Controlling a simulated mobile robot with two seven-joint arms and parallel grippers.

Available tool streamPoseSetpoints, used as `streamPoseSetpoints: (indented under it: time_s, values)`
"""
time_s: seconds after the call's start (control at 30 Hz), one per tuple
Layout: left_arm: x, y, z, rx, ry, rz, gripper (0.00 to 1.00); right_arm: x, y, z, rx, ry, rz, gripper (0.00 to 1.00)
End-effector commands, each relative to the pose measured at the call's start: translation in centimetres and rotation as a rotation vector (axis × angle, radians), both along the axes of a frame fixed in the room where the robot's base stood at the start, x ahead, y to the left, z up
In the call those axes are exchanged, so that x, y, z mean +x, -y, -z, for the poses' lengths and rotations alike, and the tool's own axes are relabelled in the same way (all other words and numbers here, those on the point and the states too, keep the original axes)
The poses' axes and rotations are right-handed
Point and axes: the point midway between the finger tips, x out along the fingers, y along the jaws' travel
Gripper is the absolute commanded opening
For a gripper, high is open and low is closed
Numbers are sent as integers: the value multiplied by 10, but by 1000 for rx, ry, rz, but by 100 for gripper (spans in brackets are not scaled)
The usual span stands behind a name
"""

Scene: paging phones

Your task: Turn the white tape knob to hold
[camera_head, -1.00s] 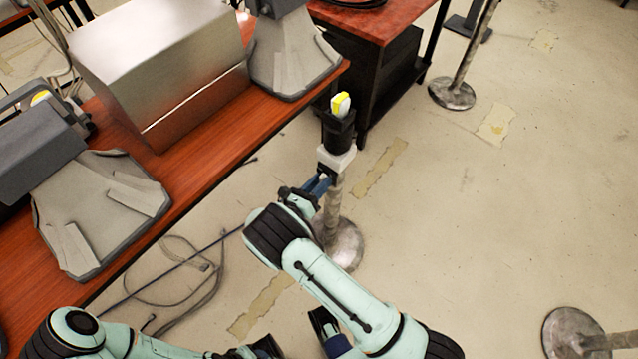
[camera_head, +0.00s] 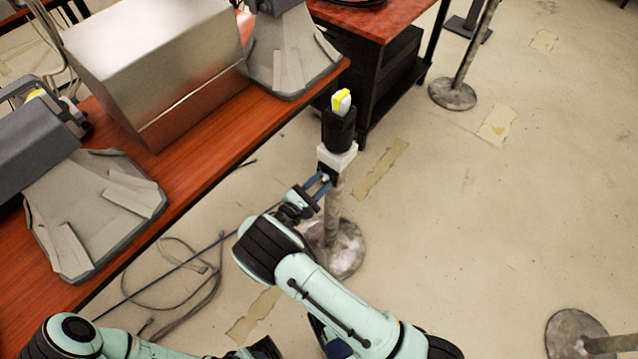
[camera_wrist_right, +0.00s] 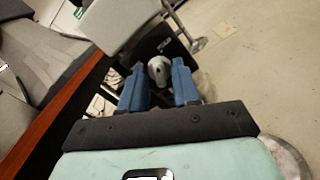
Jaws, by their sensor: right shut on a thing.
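A post stands beside the table, with a white box (camera_head: 337,160), a black cylinder (camera_head: 338,130) and a white and yellow piece (camera_head: 341,102) at its top. My right gripper (camera_head: 322,183) is at the near side of the post, just below the white box. In the right wrist view, a rounded pale grey knob (camera_wrist_right: 158,69) sits between the blue fingers of my right gripper (camera_wrist_right: 159,88), which is shut on it. The knob's markings cannot be read. My left gripper (camera_head: 262,349) shows only in part at the bottom edge of the head view.
A red-brown table (camera_head: 207,165) runs along the left with a large metal box (camera_head: 155,62) and grey stands (camera_head: 95,215) on it. Cables (camera_head: 185,290) lie on the floor below. Another post base (camera_head: 453,93) stands at the back. The floor to the right is mostly open.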

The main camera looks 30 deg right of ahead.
Motion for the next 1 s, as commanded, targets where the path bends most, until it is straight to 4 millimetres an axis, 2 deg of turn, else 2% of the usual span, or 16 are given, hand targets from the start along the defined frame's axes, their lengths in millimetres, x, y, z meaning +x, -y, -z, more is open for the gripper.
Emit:
streamPoseSetpoints:
  time_s: [0.4, 1.0]
  values:
    - [2, 0, 5, 1, 7, -1, 43, 0, -1, 1, 94, 222, -2, 1]
    - [2, 0, 5, 1, 8, -2, 43, 0, -1, 1, 116, 272, -1, 1]
